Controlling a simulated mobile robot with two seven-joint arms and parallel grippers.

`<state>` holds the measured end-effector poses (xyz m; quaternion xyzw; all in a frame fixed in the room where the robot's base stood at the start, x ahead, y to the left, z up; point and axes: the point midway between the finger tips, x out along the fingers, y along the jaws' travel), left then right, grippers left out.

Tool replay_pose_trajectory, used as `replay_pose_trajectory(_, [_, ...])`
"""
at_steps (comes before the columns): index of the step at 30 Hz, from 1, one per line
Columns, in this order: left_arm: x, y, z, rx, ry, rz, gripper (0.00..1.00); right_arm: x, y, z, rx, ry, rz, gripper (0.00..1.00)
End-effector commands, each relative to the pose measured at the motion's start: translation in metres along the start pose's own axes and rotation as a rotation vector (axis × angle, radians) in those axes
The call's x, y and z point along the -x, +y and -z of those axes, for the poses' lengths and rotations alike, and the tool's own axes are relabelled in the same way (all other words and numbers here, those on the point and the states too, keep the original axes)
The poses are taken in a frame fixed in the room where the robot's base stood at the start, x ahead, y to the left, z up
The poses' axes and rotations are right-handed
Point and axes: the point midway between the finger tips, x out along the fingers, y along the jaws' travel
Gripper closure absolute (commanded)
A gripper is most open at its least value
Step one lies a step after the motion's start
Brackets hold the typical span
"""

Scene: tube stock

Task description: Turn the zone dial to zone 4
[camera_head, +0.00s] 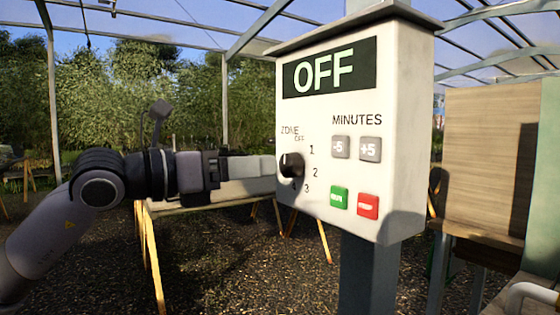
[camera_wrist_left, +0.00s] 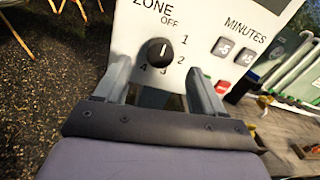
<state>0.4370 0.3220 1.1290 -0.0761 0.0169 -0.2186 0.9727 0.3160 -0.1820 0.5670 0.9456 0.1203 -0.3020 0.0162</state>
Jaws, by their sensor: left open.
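The black round zone dial (camera_head: 293,166) is on the front of a white control box (camera_head: 310,120). In the left wrist view the dial (camera_wrist_left: 160,52) has a pale mark pointing up toward OFF, with the labels 1, 2, 3 and 4 around its right and lower side. The display (camera_head: 330,68) reads OFF. My left gripper (camera_head: 274,166) is level with the dial and close in front of it. In the left wrist view its open fingers (camera_wrist_left: 161,75) stand either side of the dial, with space between. Whether they reach past its face is unclear. My right gripper is out of view.
Grey -5 (camera_head: 340,147) and +5 (camera_head: 370,149) buttons sit right of the dial, above a green button (camera_head: 339,197) and a red button (camera_head: 368,206). The box is on a grey post (camera_head: 366,275). A bench (camera_head: 215,200) stands behind my left arm.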

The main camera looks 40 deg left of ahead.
Motion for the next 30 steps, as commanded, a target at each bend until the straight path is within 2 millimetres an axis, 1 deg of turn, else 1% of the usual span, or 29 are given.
replay_pose_trajectory(1, [-0.005,-0.001,-0.004,0.0,0.001,0.002,0.31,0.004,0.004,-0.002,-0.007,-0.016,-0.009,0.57])
replay_pose_trajectory(3, [-0.012,-0.001,-0.005,0.002,-0.002,0.003,0.31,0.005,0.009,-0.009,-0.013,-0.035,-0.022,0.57])
replay_pose_trajectory(5, [-0.018,-0.001,-0.005,0.003,-0.002,0.003,0.31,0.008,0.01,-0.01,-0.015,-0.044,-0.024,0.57])
replay_pose_trajectory(9, [-0.031,-0.002,-0.004,0.002,-0.001,0.004,0.31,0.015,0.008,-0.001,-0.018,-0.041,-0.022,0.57])
replay_pose_trajectory(15, [-0.047,-0.001,-0.002,0.004,-0.001,0.003,0.31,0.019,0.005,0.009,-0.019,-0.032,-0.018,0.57])
replay_pose_trajectory(21, [-0.054,-0.001,0.0,0.002,0.0,0.003,0.31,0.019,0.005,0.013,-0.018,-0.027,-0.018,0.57])
replay_pose_trajectory(29, [-0.054,-0.001,0.001,0.001,0.0,0.003,0.31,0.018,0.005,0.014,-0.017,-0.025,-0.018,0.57])
replay_pose_trajectory(30, [-0.054,-0.001,0.001,0.001,0.0,0.003,0.44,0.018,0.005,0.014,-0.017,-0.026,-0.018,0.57])
